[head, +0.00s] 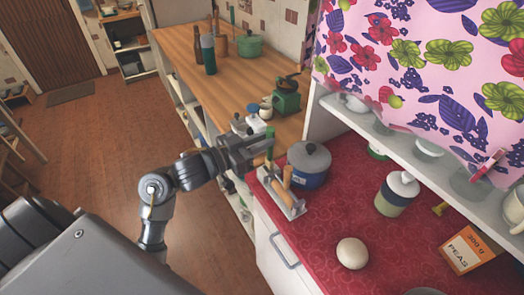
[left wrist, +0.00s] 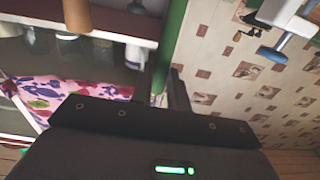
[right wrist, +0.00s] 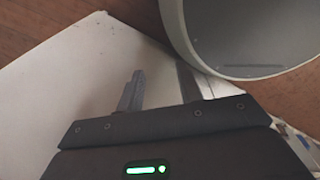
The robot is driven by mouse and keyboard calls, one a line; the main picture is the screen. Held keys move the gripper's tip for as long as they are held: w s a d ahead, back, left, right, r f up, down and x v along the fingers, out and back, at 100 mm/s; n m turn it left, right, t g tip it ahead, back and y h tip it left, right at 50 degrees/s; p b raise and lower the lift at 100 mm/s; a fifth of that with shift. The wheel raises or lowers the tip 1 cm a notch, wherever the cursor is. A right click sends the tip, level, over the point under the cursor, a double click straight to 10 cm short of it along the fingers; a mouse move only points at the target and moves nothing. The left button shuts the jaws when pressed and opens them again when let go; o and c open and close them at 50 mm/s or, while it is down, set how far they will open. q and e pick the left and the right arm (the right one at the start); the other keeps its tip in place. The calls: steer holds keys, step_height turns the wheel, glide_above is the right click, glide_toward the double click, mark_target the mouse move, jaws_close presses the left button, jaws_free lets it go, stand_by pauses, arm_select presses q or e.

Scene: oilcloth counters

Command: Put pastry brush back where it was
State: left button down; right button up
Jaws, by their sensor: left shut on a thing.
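My left gripper (head: 268,148) is shut on a slim green-handled thing, which I take to be the pastry brush (head: 270,139). It is held above the back left end of the red counter, close to the blue pot. In the left wrist view the green handle (left wrist: 174,40) runs up from between the fingers; its far end is out of view. A grey metal holder (head: 294,209) with wooden-handled things stands just below the gripper on the red counter (head: 310,235). My right gripper (right wrist: 160,85) shows only in the right wrist view, open and empty, near a pale round thing.
A blue pot with a grey lid (head: 309,163) stands right of the left gripper. A jar (head: 396,193), a pale round thing (head: 352,252) and a peas box (head: 470,249) are on the red counter. A wooden counter (head: 185,52) with a green grinder (head: 286,98) lies behind.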

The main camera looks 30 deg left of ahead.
arm_select(q)
step_height(320, 180, down, 3)
steer(key=shift+r, duration=0.15)
steer(key=shift+f, duration=0.3)
arm_select(e)
steer(key=shift+s+d+f, duration=0.15)
steer(key=shift+s+f, duration=0.05)
steer(key=shift+s, duration=0.6)
arm_select(q)
steer(key=shift+f, duration=0.1)
steer(key=shift+f, duration=0.15)
steer(key=c, duration=1.3)
jaws_free()
steer(key=shift+c, duration=0.2)
arm_select(e)
steer(key=shift+w+f, duration=0.1)
steer(key=shift+w, duration=0.1)
